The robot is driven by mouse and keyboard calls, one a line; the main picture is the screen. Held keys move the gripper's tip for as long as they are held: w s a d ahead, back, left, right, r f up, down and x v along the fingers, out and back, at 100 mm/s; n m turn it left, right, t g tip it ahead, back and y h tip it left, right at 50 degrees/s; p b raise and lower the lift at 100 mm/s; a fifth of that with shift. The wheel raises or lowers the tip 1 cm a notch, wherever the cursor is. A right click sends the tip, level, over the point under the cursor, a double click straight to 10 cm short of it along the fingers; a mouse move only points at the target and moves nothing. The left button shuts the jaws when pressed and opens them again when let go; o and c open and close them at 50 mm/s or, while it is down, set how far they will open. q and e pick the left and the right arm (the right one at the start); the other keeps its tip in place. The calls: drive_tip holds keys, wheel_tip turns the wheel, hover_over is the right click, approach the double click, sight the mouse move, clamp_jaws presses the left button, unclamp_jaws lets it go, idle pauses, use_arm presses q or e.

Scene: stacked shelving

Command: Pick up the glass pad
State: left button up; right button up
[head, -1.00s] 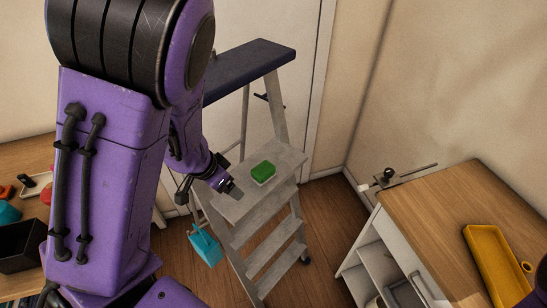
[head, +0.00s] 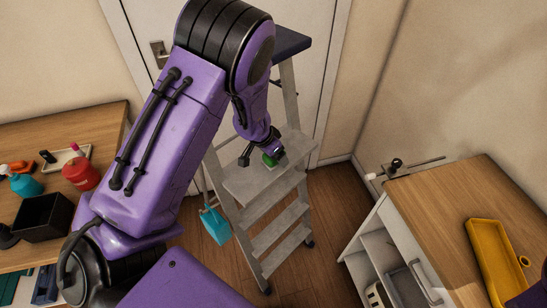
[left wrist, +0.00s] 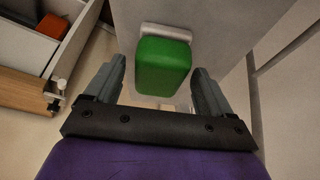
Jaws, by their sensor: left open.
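The glass pad looks like a small green block with a pale layer along one side. In the left wrist view the green pad (left wrist: 162,66) lies between and just beyond the two fingers of my left gripper (left wrist: 160,92), which is open. In the head view the pad (head: 269,159) rests on the upper grey step of the stepladder (head: 250,183), partly hidden by my left gripper (head: 262,155). I cannot tell whether the fingers touch it. My right gripper is not in view.
A turquoise container (head: 215,227) hangs at the ladder's left side. A wooden-topped cabinet (head: 432,200) with a yellow tray (head: 490,255) stands at right. A table (head: 50,150) at left holds a red bottle (head: 81,172) and a black box (head: 43,217). Brown floor lies between.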

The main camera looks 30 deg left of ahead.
use_arm(q)
drive_tip(key=shift+w+d, duration=0.1)
drive_tip(key=shift+d, duration=0.05)
drive_tip(key=c, duration=1.1)
drive_tip(key=shift+o, duration=0.2)
drive_tip(key=shift+r, duration=0.15)
